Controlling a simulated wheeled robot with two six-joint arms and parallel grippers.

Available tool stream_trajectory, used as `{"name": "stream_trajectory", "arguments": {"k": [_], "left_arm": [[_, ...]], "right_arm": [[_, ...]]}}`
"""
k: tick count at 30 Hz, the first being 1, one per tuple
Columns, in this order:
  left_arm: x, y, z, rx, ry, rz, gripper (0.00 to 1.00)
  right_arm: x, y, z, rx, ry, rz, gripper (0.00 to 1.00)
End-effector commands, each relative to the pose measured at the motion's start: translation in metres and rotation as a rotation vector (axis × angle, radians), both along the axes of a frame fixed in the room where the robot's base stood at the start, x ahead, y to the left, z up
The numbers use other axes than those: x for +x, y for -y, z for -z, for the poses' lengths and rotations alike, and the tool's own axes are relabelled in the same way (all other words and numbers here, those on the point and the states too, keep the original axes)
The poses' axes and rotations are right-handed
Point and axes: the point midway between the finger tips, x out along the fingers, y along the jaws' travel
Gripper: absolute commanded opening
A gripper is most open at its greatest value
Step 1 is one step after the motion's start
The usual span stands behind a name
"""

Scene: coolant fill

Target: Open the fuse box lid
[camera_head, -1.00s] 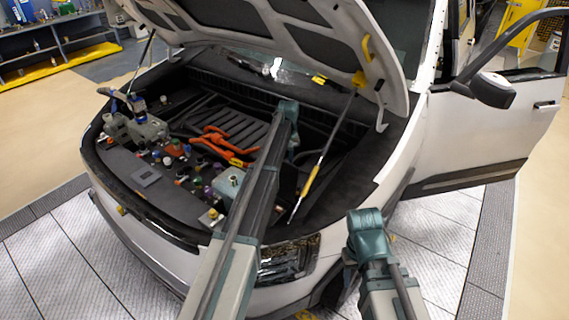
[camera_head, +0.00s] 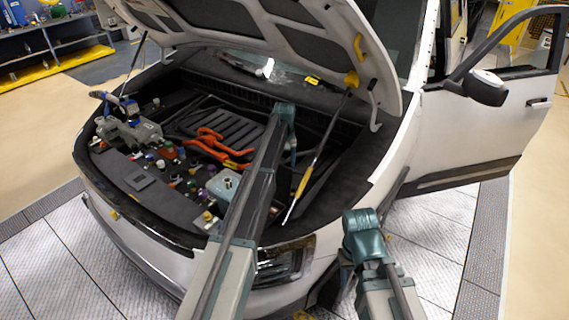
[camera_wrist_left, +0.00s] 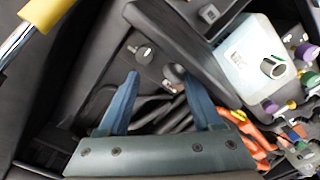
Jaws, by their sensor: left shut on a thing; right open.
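In the left wrist view, a dark flat slab that looks like the fuse box lid (camera_wrist_left: 178,38) stands at a slant beside the white coolant tank. My left gripper (camera_wrist_left: 164,88) has its two blue fingers at this slab and is shut on it; the contact itself is not clear. Dark round knobs show between and beyond the fingers. In the head view, my left arm reaches over the engine bay and hides the fuse box and most of that gripper. My right gripper (camera_head: 347,272) is open and empty, low in front of the headlight, partly hidden by its own arm.
The white tank (camera_head: 223,184) stands left of my left arm; it also shows in the wrist view (camera_wrist_left: 256,58). Orange cables (camera_head: 212,145) lie behind it. A strut with a yellow sleeve (camera_head: 303,182) rises on the right. The raised hood (camera_head: 385,60) hangs above.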

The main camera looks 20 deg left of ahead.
Motion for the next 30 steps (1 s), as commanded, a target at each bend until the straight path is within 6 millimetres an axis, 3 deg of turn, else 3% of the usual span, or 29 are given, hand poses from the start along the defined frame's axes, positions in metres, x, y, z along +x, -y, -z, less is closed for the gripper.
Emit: {"name": "stream_trajectory", "arguments": {"k": [14,20,30], "left_arm": [[0.000,0.001,-0.008,-0.004,-0.001,0.001,0.61],[0.000,0.001,-0.028,-0.003,0.000,0.001,0.61],[-0.001,0.000,-0.080,-0.002,0.000,0.000,0.61]], "right_arm": [[0.000,0.000,-0.008,0.000,0.000,0.000,0.50],[0.000,0.000,-0.028,0.000,0.000,-0.001,0.50],[0.000,0.000,-0.080,0.002,0.000,0.009,0.50]]}}
